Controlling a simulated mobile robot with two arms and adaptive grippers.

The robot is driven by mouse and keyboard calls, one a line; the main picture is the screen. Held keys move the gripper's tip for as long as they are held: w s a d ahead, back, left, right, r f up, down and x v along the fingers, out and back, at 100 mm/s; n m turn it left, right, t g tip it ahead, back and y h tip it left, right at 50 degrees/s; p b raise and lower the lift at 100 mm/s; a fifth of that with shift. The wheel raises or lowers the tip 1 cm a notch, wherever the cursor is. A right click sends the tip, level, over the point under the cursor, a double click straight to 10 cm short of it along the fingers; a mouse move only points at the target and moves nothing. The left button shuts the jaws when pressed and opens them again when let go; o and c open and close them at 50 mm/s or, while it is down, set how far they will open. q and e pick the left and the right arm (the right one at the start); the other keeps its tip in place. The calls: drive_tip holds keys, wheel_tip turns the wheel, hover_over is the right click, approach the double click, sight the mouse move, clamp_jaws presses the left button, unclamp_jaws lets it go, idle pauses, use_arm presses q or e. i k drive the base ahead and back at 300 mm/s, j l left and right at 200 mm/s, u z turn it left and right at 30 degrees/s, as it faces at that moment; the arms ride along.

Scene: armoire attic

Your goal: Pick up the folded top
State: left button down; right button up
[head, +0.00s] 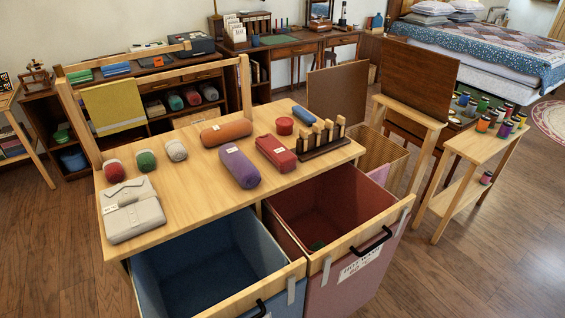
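A light grey folded garment, which looks like the folded top (133,215), lies flat at the front left corner of the wooden table (190,200). A small pale label or strip shows on it. Nothing lies on top of it and nothing touches it from the sides. Neither of my grippers shows in the head view.
Balls of yarn (146,161), purple (239,167) and orange (226,132) rolls and a red pouch (275,153) lie behind and right of it. A blue bin (215,270) and a red bin (330,205) stand open in front of the table. A yellow cloth (113,107) hangs on the rail behind.

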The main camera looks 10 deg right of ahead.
sight(277, 153)
drive_tip(key=i+l+z, duration=0.25)
drive_tip(key=i, duration=0.15)
drive_tip(key=j+u, duration=0.2)
drive_tip(key=l+u, duration=0.4)
drive_tip(key=l, duration=0.2)
drive_tip(key=l+u, duration=0.4)
drive_tip(key=l, duration=0.2)
